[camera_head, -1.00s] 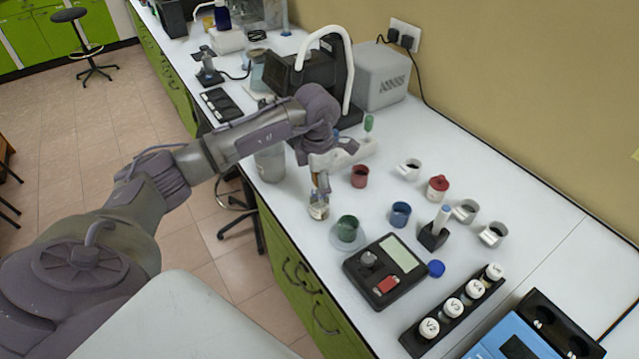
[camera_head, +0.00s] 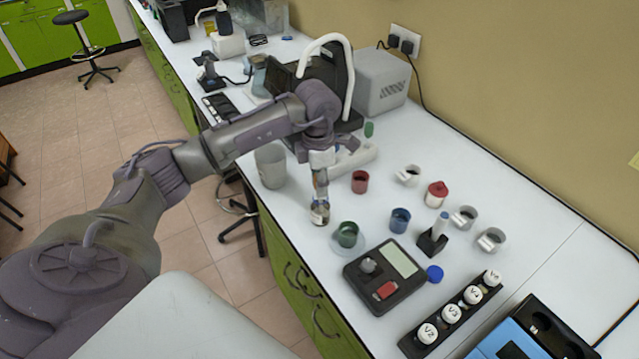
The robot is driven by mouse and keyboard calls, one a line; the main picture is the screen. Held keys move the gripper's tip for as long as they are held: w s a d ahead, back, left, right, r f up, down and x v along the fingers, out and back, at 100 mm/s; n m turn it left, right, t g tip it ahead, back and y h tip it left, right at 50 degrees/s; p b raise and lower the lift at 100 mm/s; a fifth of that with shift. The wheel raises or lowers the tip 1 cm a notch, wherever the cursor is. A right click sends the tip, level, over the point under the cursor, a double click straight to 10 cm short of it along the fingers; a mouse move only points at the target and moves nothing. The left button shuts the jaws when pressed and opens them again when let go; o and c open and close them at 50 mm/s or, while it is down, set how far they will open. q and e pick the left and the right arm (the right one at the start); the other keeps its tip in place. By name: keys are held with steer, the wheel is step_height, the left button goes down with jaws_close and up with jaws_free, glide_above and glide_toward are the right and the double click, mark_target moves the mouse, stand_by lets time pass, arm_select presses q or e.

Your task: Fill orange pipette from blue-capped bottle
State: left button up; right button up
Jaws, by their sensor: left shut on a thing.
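My left gripper (camera_head: 320,188) points down near the table's front edge, shut on a thin upright tool that appears to be the orange pipette (camera_head: 320,197); only a little orange shows below the fingers. Directly under it stands a small, open-looking glass bottle (camera_head: 319,215). The pipette's lower end is at the bottle's mouth; I cannot tell how deep it is inside. A blue cap (camera_head: 435,273) lies apart on the table, right of the scale. My right gripper is not in view.
A green cup (camera_head: 347,234) stands just right of the bottle, before the black scale (camera_head: 384,276). Red (camera_head: 360,182) and blue (camera_head: 400,220) cups, a pipette stand (camera_head: 432,242) and a vial rack (camera_head: 412,342) are further right. A grey beaker (camera_head: 270,165) is left of the gripper.

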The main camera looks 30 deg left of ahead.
arm_select(q)
steer(key=shift+r+p, duration=1.95)
steer(key=shift+r, duration=1.6)
steer(key=shift+c, duration=0.4)
